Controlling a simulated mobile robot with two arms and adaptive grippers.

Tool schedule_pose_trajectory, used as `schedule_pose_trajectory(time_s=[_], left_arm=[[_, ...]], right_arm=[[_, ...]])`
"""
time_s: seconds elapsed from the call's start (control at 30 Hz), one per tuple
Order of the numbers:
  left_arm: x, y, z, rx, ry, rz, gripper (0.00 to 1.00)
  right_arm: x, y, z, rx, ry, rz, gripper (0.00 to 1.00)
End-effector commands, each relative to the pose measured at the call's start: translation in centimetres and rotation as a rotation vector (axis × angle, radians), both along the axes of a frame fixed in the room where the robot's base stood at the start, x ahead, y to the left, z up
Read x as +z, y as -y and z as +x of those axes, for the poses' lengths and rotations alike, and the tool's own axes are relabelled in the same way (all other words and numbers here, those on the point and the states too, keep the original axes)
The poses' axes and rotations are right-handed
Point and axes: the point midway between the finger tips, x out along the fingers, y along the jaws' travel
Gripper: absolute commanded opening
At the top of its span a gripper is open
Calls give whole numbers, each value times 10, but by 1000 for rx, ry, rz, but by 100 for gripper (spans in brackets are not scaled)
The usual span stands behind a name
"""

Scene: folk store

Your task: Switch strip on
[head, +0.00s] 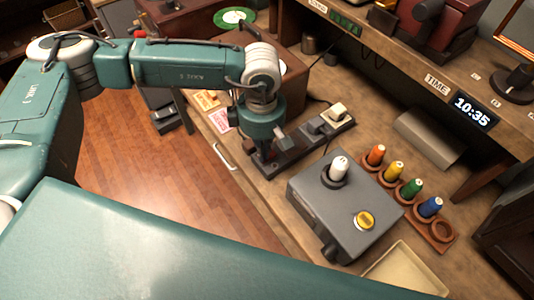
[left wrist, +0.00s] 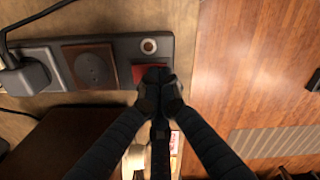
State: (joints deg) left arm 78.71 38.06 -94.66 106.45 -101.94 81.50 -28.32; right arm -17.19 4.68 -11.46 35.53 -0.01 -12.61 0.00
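The dark power strip (head: 297,141) lies along the edge of the wooden worktop, with plugs in some of its sockets. In the left wrist view the strip (left wrist: 122,45) shows a plugged grey plug (left wrist: 25,76), a brown socket (left wrist: 90,66), a small round light-coloured spot and a red switch (left wrist: 146,72) at its right end. My left gripper (head: 262,168) is at the strip's near end. In the left wrist view its fingertips (left wrist: 160,92) are together and empty, over the lower part of the red switch and hiding some of it. Contact cannot be told. My right gripper is out of view.
A grey box (head: 340,205) with a white spool and yellow button stands right of the strip. Beside it is a rack of coloured spools (head: 410,190). A clock (head: 472,112) is on the shelf edge. Open wooden floor (head: 150,190) lies left of the worktop.

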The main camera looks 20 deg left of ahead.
Motion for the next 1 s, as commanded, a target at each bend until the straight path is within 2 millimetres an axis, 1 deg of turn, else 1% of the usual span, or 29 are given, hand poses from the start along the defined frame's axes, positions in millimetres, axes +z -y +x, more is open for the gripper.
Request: schedule_pose_trajectory(time_s=[0.1,0.33,1.0], left_arm=[[-3,0,0,0,0,0,0],[3,0,0,0,-1,0,0],[57,0,0,0,1,-1,0]], right_arm=[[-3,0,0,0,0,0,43],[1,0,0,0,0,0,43],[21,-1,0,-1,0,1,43]])
